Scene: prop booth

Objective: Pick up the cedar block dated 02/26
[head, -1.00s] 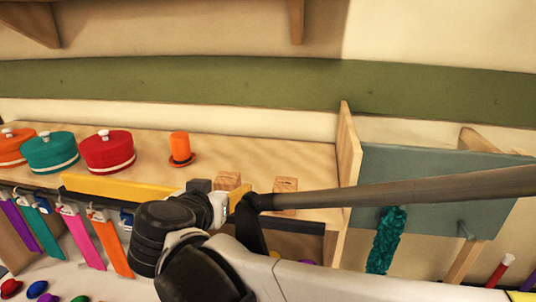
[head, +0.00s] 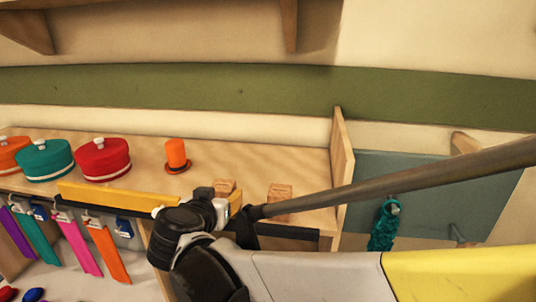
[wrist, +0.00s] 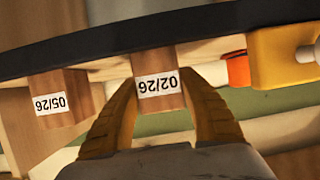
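The cedar block dated 02/26 (wrist: 160,88) shows upside down in the wrist view, its white label facing me. In the head view it is the left of two wooden blocks (head: 224,186) on the shelf, partly covered by my arm. My gripper (wrist: 157,82) is open, with one yellow finger to each side of this block and its tips close to the block's sides. I cannot tell whether they touch. A second block dated 05/26 (wrist: 62,98) stands beside it, also seen in the head view (head: 280,190).
An orange hat-shaped prop (head: 176,155) and several round lidded boxes, one of them red (head: 103,160), stand left on the shelf. A yellow rail (head: 120,196) runs along the front edge. An upright wooden panel (head: 341,165) closes the shelf's right end.

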